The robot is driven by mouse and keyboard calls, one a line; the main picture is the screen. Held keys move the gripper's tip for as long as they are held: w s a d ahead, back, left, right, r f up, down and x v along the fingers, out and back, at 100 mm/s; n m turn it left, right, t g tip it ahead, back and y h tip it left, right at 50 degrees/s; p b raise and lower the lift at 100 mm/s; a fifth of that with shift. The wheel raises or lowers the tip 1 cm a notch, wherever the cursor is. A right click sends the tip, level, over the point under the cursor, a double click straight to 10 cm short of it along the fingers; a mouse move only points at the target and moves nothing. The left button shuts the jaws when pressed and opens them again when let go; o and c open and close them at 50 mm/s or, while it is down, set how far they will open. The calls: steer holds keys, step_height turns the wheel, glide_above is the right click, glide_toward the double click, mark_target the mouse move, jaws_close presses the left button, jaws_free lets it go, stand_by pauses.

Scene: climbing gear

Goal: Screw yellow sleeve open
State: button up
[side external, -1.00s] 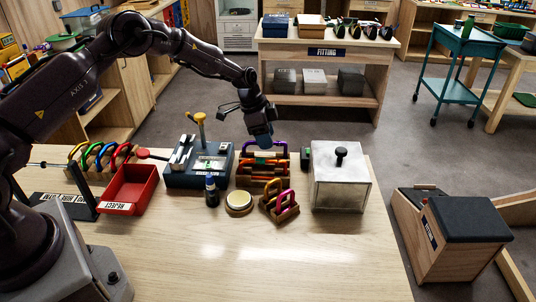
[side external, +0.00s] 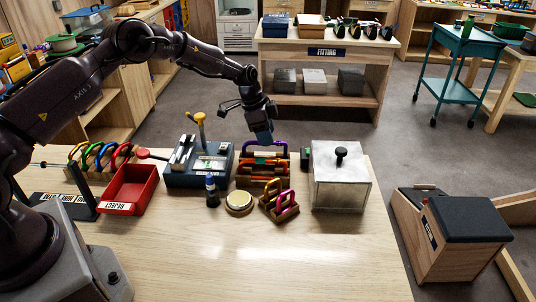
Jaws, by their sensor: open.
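A wooden rack (side external: 243,172) near the table's back edge holds several coloured carabiners, among them a purple one (side external: 281,144) and an orange bar (side external: 266,162). The yellow sleeve cannot be picked out clearly at this size. My gripper (side external: 264,141), with blue fingertips, is open just above the back of this rack, left of the purple carabiner. The gap between its fingers and what lies directly behind them are hidden.
A blue tester (side external: 197,176) with a lit display, a dark bottle (side external: 212,194) and a round pale disc (side external: 239,203) stand left of the small block. A red reject bin (side external: 130,190) is farther left. The front table is clear.

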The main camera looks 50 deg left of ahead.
steer(key=shift+f, duration=0.15)
steer(key=shift+a+f, duration=0.1)
steer(key=shift+f, duration=1.15)
steer(key=shift+s+d, duration=0.55)
steer(key=shift+d, duration=0.05)
steer(key=shift+r, duration=0.1)
steer(key=shift+w+r, duration=0.1)
steer(key=shift+r, duration=1.2)
steer(key=shift+w+a, duration=0.5)
